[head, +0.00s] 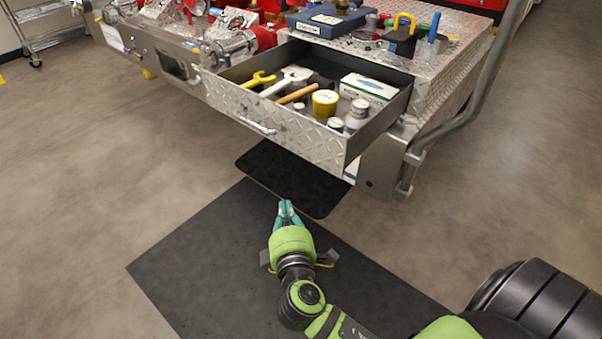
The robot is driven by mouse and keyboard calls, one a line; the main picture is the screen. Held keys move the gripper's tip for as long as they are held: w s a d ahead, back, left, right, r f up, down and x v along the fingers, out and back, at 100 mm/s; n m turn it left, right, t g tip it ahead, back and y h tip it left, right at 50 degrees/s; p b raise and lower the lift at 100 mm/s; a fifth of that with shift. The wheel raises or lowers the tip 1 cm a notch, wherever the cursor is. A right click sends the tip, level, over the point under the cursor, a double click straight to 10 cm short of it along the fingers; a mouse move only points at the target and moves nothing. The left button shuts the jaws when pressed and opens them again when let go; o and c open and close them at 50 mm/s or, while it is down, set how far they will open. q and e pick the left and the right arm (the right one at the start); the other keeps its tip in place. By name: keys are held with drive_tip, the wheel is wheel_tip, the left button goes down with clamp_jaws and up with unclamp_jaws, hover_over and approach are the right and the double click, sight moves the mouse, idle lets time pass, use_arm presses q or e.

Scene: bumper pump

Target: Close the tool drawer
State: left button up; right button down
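The tool drawer (285,127) is pulled out from the diamond-plate bumper. Its front panel carries a metal handle (257,126). Inside lie a yellow wrench (259,79), a silver wrench (287,82), a wooden-handled tool (297,94), a yellow tub (325,102), pale bottles (357,114) and a white box (368,88). My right gripper (286,205) is below and in front of the drawer in the picture, apart from it, pointing toward it. Its teal fingers look closed together with nothing between them. My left gripper is out of view.
Red and metal pump fittings (240,44), a blue case (326,20) and blue and yellow tools (403,36) sit on the bumper top. A bent grey pipe (480,85) rises at right. Black mats (210,270) cover part of the otherwise open floor in front.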

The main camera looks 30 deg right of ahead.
wheel_tip(320, 180, up, 5)
drive_tip(key=d+t+h, duration=0.1)
drive_tip(key=h, duration=0.1)
approach(300, 142)
drive_tip(key=w+a, duration=0.1)
drive_tip(key=w, duration=0.2)
drive_tip(key=d, duration=0.1)
drive_tip(key=w+d+p, duration=0.1)
drive_tip(key=shift+w+d+r+m, duration=0.1)
drive_tip(key=shift+w+d+m, duration=0.2)
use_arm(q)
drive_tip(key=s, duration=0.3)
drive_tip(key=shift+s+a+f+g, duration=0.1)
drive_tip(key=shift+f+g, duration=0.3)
use_arm(e)
drive_tip(key=shift+w+d, duration=0.15)
drive_tip(key=shift+d, duration=0.25)
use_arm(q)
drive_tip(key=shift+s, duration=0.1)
use_arm(e)
drive_tip(key=shift+d, duration=0.1)
